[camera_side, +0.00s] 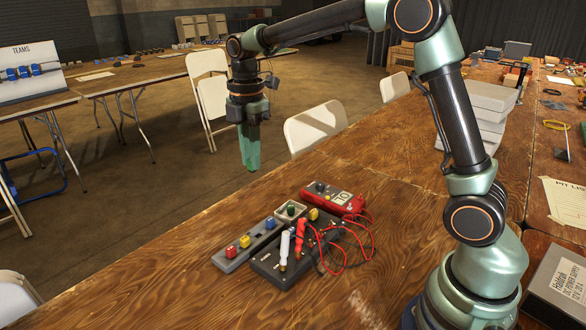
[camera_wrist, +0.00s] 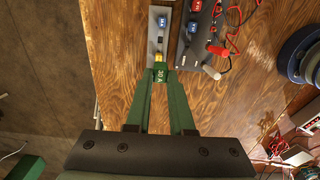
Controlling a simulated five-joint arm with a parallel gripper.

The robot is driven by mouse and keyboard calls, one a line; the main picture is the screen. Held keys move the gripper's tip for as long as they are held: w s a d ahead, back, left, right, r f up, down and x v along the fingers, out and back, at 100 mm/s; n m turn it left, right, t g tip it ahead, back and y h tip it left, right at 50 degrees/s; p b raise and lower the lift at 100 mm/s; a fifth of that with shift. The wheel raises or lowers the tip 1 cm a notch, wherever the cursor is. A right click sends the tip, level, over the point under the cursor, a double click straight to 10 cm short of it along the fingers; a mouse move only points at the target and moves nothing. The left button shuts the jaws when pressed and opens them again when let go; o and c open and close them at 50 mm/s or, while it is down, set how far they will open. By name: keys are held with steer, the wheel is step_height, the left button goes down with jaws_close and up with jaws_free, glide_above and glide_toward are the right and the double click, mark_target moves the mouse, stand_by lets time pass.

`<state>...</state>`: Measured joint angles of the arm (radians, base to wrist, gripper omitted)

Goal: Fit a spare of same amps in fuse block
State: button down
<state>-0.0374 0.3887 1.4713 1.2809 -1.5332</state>
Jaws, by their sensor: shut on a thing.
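My gripper (camera_side: 248,166) is raised left of the blocks, near the table's far edge, fingers down. In the wrist view its green fingers (camera_wrist: 163,84) are closed on a green fuse (camera_wrist: 163,74) marked 30 A. I cannot make it out in the side view. A long grey strip (camera_side: 226,264) carries a red fuse (camera_side: 231,252), a yellow fuse (camera_side: 244,240) and a blue fuse (camera_side: 269,223), with a gap between yellow and blue. Beside it is a dark block (camera_side: 262,268) with a yellow fuse (camera_side: 313,214); blue fuses (camera_wrist: 195,27) show there in the wrist view.
A white probe (camera_side: 284,248) and a red probe (camera_side: 300,236) stand at the dark block, with looping leads. A red meter (camera_side: 330,196) lies behind. The front table surface is clear.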

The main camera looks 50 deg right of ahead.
steer(key=shift+r, duration=0.25)
glide_above(279, 250)
step_height(279, 250, down, 11)
steer(key=shift+w+d+f, duration=0.1)
steer(key=shift+f, duration=0.9)
steer(key=shift+w+d+f, duration=0.1)
steer(key=shift+w+f, duration=0.05)
steer(key=shift+f, duration=0.8)
steer(key=shift+w+d+f, duration=0.1)
steer(key=shift+f, duration=0.9)
steer(key=shift+f, duration=0.75)
steer(key=shift+c, duration=1.9)
jaws_free()
step_height(279, 250, up, 8)
steer(key=shift+f, duration=0.2)
